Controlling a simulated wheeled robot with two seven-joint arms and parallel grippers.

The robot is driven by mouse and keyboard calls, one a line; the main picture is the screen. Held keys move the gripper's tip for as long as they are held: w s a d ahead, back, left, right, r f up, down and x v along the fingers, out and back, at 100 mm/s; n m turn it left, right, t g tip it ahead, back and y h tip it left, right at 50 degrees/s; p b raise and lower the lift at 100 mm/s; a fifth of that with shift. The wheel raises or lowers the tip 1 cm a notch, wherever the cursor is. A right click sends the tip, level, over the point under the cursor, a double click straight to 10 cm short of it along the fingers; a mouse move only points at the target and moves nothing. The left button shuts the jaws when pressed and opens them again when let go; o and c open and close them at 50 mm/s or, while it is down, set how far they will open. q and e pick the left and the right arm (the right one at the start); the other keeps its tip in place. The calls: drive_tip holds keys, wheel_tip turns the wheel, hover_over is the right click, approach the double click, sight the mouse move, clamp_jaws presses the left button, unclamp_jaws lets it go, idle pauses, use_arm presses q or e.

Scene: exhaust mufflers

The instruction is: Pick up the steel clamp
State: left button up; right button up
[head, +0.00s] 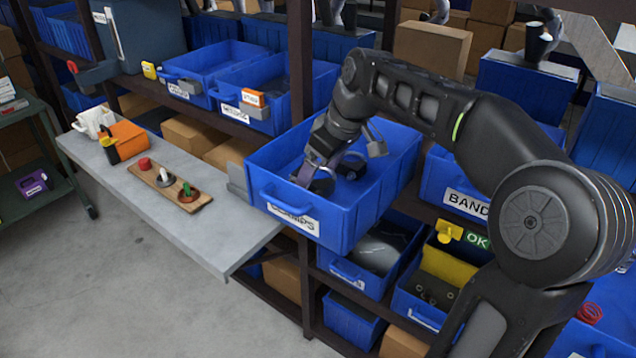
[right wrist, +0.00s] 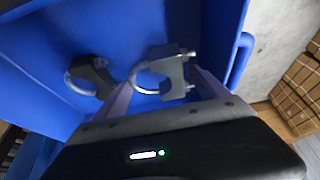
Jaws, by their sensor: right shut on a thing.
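The steel clamp (right wrist: 172,70), a grey ring with a block and bolts, lies between the fingers of my right gripper (right wrist: 160,92) in the right wrist view. My right gripper (head: 316,178) reaches down into the blue bin labelled for clamps (head: 342,220) in the head view and is shut on the steel clamp. A darker clamp with a grey ring (right wrist: 92,76) lies beside it in the bin, and it also shows in the head view (head: 351,166). The steel clamp is mostly hidden by the gripper in the head view. My left gripper is not in view.
The bin's walls rise around my right gripper. A grey bench (head: 215,235) to the left holds a wooden board (head: 170,186) with colored pieces and an orange box (head: 128,138). Other blue bins (head: 268,88) fill the rack. The floor at lower left is clear.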

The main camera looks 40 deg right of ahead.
sight(318, 175)
wheel_tip(318, 175, up, 7)
drive_tip(key=shift+r, duration=0.1)
idle(0.7)
